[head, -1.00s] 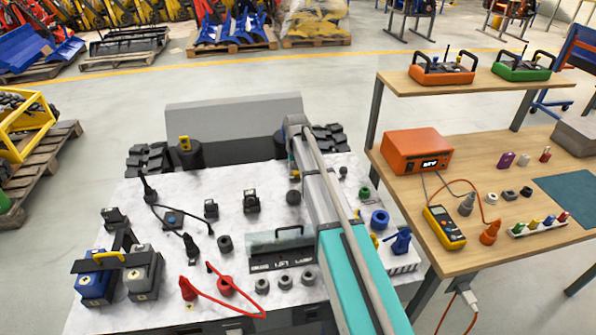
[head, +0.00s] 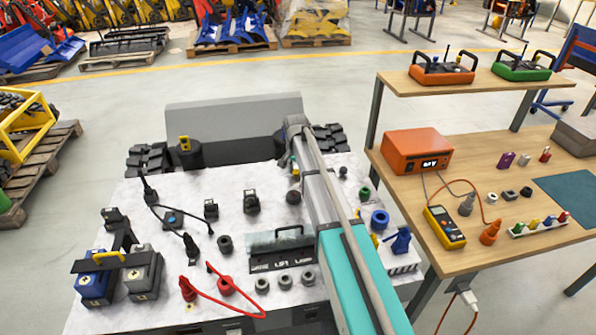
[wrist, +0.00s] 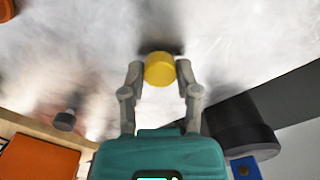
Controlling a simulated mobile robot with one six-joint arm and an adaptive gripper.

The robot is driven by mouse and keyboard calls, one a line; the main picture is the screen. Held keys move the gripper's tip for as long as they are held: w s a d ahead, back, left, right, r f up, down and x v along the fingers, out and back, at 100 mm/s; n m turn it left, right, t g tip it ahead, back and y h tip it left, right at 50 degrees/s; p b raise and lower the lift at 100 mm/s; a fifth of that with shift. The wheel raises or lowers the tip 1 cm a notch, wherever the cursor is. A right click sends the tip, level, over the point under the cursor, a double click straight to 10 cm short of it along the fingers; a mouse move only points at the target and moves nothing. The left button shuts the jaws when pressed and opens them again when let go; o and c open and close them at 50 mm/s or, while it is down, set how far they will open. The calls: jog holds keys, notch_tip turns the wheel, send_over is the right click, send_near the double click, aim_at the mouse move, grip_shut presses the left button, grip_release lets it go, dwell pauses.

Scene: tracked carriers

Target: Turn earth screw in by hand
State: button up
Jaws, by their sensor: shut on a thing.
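A round yellow screw head (wrist: 159,69) stands at the pale metal plate in the wrist view. My gripper (wrist: 160,72) has one grey finger on each side of it and is shut on it. Its shank and the hole beneath are hidden, so I cannot tell how deep it sits. In the head view my arm reaches over the white panel (head: 130,205), with its wrist at the panel's far edge. A small yellow spot (head: 295,172) shows beside the wrist there; the fingers are mostly hidden.
A dark cylinder (wrist: 240,128) stands right of my gripper, and a small dark knob (wrist: 66,119) stands left. The panel carries several sockets, plugs and a red cable (head: 240,307). A wooden bench (head: 465,190) with an orange box (head: 418,152) and a yellow meter (head: 444,228) stands right.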

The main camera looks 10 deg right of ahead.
jog(key=shift+m, duration=1.8)
jog(key=o, duration=0.9)
jog(key=shift+o, duration=0.2)
jog(key=n, duration=0.7)
jog(key=shift+n, duration=1.4)
